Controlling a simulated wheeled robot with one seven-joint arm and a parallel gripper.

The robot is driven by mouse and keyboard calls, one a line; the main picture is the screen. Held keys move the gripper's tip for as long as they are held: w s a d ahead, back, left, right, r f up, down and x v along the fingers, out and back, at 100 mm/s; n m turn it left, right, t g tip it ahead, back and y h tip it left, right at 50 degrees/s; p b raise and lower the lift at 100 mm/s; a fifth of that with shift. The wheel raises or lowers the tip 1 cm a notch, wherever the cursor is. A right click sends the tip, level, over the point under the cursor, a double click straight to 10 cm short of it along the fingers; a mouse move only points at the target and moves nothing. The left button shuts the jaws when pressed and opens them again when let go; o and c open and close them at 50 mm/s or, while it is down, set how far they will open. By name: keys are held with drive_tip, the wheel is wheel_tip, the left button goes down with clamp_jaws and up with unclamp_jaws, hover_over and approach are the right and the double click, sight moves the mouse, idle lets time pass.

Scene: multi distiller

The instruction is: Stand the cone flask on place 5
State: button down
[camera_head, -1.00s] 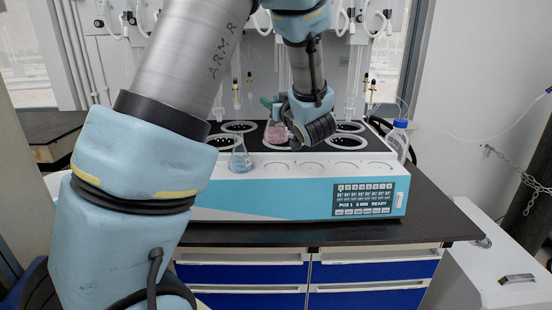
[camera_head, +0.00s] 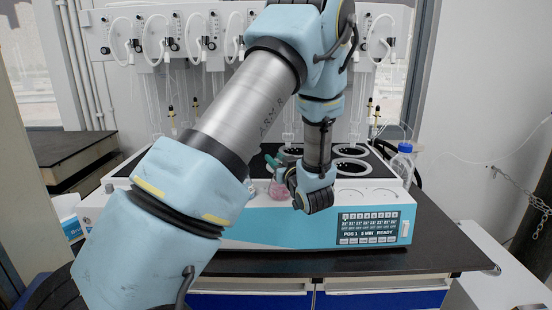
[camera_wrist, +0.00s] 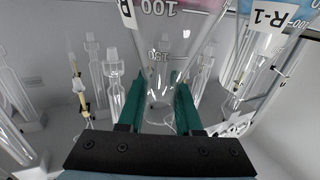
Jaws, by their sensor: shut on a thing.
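The cone flask with pink liquid (camera_head: 278,188) is in my gripper (camera_head: 272,162), above the front part of the distiller (camera_head: 290,226). In the wrist view the flask's clear glass neck (camera_wrist: 160,72) is between the green fingers of my gripper (camera_wrist: 159,88), with pink liquid (camera_wrist: 172,5) at the top edge. My wrist hides part of the flask in the head view, and I cannot tell whether its base touches the surface. The front row has white round places (camera_head: 382,190); the black rear part has ringed places (camera_head: 352,151). I see no place numbers.
A second flask with blue liquid and an R-1 label (camera_wrist: 268,42) stands close by in the wrist view; my arm mostly hides it in the head view. Glass tubes and hoses (camera_head: 200,45) rise behind. A blue-capped bottle (camera_head: 402,160) stands at the right end.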

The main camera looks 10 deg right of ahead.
drive_tip(key=shift+f, duration=0.15)
drive_tip(key=shift+f, duration=0.15)
drive_tip(key=c, duration=0.6)
unclamp_jaws()
drive_tip(key=shift+r, duration=0.25)
drive_tip(key=shift+s+d+f, duration=0.1)
drive_tip(key=shift+s+f, duration=0.05)
drive_tip(key=shift+s, duration=0.2)
drive_tip(key=b+v, duration=0.4)
drive_tip(key=v, duration=0.7)
drive_tip(key=shift+s, duration=0.15)
